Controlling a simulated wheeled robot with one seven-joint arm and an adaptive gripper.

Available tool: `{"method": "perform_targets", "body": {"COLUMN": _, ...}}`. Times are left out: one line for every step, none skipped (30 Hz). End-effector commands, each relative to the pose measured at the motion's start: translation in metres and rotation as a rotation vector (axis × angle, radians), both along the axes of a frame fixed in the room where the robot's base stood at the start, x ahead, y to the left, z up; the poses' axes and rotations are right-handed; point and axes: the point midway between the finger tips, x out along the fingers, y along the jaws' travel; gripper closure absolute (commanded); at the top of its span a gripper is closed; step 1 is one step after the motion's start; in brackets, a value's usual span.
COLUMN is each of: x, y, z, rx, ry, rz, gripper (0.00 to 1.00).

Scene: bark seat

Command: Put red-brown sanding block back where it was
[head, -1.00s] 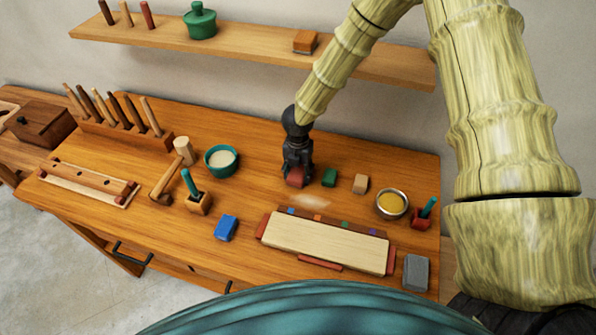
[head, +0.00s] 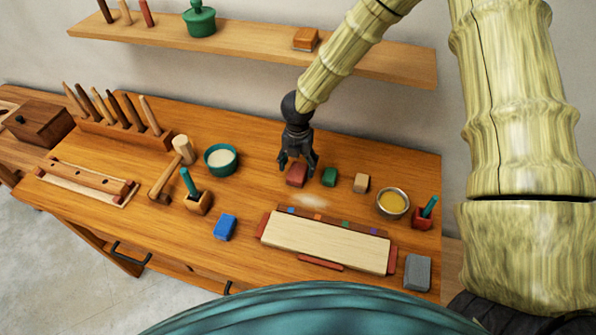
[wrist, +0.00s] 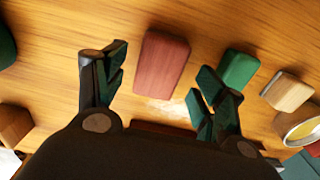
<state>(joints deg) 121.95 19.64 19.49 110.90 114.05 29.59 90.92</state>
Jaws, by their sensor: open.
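The red-brown sanding block (head: 297,174) lies on the workbench, at the left end of a short row with a green block (head: 329,177) and a tan block (head: 361,183). My gripper (head: 297,165) is open and empty just above and behind the red-brown block. In the wrist view the red-brown block (wrist: 162,64) lies beyond and between the spread fingers (wrist: 158,85), apart from both. The green block (wrist: 238,69) shows by the right finger.
A teal bowl (head: 221,160) stands left of the block, and a bowl of yellow stuff (head: 391,204) to the right. A pale board (head: 325,243) lies in front, with a blue block (head: 226,227) at its left. A shelf (head: 250,48) runs above the bench.

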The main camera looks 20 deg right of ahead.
Motion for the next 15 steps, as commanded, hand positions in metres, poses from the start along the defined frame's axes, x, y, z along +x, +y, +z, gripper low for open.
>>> {"method": "perform_targets", "body": {"x": 0.001, "y": 0.000, "z": 0.006, "rx": 0.002, "ry": -0.003, "rz": -0.003, "gripper": 0.30}}
{"method": "perform_targets", "body": {"x": 0.001, "y": 0.000, "z": 0.011, "rx": 0.002, "ry": -0.003, "rz": -0.003, "gripper": 0.30}}
{"method": "perform_targets", "body": {"x": 0.001, "y": 0.000, "z": 0.016, "rx": 0.001, "ry": -0.002, "rz": -0.002, "gripper": 0.30}}
{"method": "perform_targets", "body": {"x": 0.001, "y": 0.000, "z": 0.021, "rx": 0.001, "ry": -0.003, "rz": -0.002, "gripper": 0.30}}
{"method": "perform_targets", "body": {"x": 0.001, "y": 0.000, "z": 0.025, "rx": 0.001, "ry": -0.003, "rz": -0.001, "gripper": 0.30}}
{"method": "perform_targets", "body": {"x": 0.001, "y": 0.000, "z": 0.031, "rx": 0.002, "ry": -0.003, "rz": -0.001, "gripper": 0.30}}
{"method": "perform_targets", "body": {"x": 0.001, "y": 0.000, "z": 0.036, "rx": 0.002, "ry": -0.003, "rz": -0.001, "gripper": 0.30}}
{"method": "perform_targets", "body": {"x": 0.001, "y": 0.000, "z": 0.040, "rx": 0.002, "ry": -0.003, "rz": -0.002, "gripper": 0.30}}
{"method": "perform_targets", "body": {"x": 0.001, "y": 0.000, "z": 0.046, "rx": 0.001, "ry": -0.002, "rz": -0.002, "gripper": 0.30}}
{"method": "perform_targets", "body": {"x": 0.001, "y": 0.000, "z": 0.050, "rx": 0.001, "ry": -0.002, "rz": -0.002, "gripper": 0.30}}
{"method": "perform_targets", "body": {"x": 0.001, "y": 0.000, "z": 0.054, "rx": 0.002, "ry": -0.003, "rz": -0.002, "gripper": 0.30}}
{"method": "perform_targets", "body": {"x": 0.001, "y": 0.000, "z": 0.060, "rx": 0.001, "ry": -0.003, "rz": -0.001, "gripper": 0.30}}
{"method": "perform_targets", "body": {"x": 0.001, "y": 0.000, "z": 0.063, "rx": 0.001, "ry": -0.002, "rz": -0.001, "gripper": 0.30}}
{"method": "perform_targets", "body": {"x": 0.001, "y": 0.000, "z": 0.067, "rx": 0.001, "ry": -0.002, "rz": -0.001, "gripper": 0.30}}
{"method": "perform_targets", "body": {"x": 0.001, "y": 0.000, "z": 0.071, "rx": 0.001, "ry": -0.002, "rz": -0.001, "gripper": 0.30}}
